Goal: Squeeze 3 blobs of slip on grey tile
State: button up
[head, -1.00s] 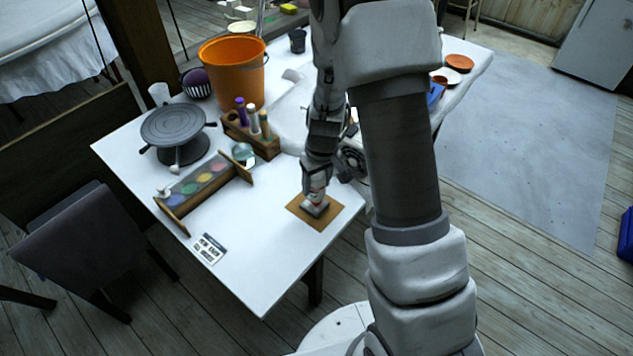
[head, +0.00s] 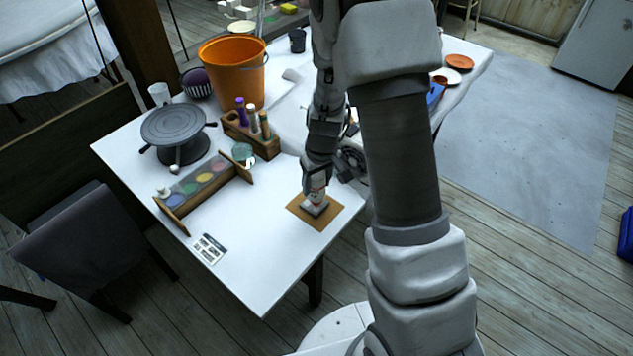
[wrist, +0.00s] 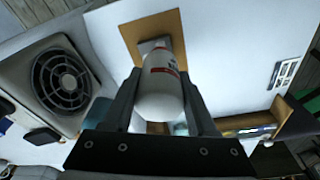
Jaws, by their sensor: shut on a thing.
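My gripper (head: 315,181) is shut on a white bottle with red and dark print. The bottle (wrist: 160,85) shows between the two fingers in the wrist view, its rounded white end toward the camera and its far end toward the tile. The grey tile (head: 309,211) lies on a brown board (head: 318,224) near the table's front right edge. The tile (wrist: 149,45) is partly hidden behind the bottle in the wrist view. The bottle's tip is hidden, so I cannot tell whether it touches the tile. I cannot make out any slip on the tile.
A rack of coloured pots (head: 205,180) stands left of the board, with a printed card (head: 209,249) in front. A wooden holder with bottles (head: 250,140), an orange bucket (head: 232,75) and a dark turntable (head: 172,125) stand farther back. The white table is clear between card and board.

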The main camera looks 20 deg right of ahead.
jog(key=shift+r+p, duration=1.4)
jog(key=shift+r, duration=0.7)
